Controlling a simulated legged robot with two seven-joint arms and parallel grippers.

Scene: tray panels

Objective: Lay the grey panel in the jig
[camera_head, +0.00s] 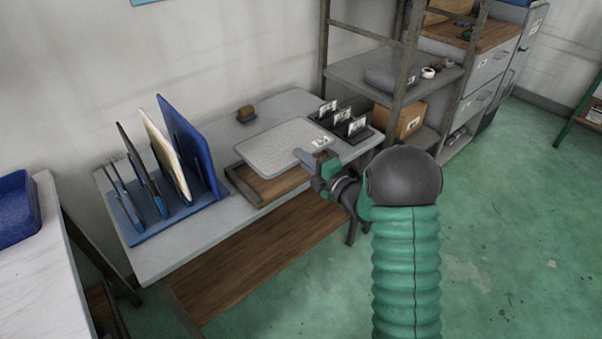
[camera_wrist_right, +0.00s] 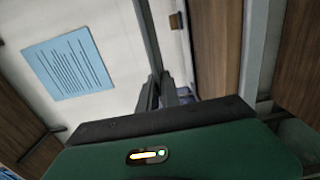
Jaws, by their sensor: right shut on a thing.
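The light grey panel (camera_head: 280,146) is over the wooden jig (camera_head: 258,190) on the table and covers most of it. The jig's front and left edges show below the panel. I cannot tell whether the panel touches the jig. My right gripper (camera_head: 313,162) is shut on the panel's right edge, near a small white label. In the right wrist view the fingers (camera_wrist_right: 166,92) close on a thin grey strip, which looks like the panel seen edge-on. My left gripper is not in view.
A blue rack (camera_head: 176,222) with upright dark, cream and blue panels stands to the left. A dark holder with white cards (camera_head: 343,122) stands close to the panel's right. The table's front strip (camera_head: 208,232) is bare. A metal shelf (camera_head: 385,75) stands at right.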

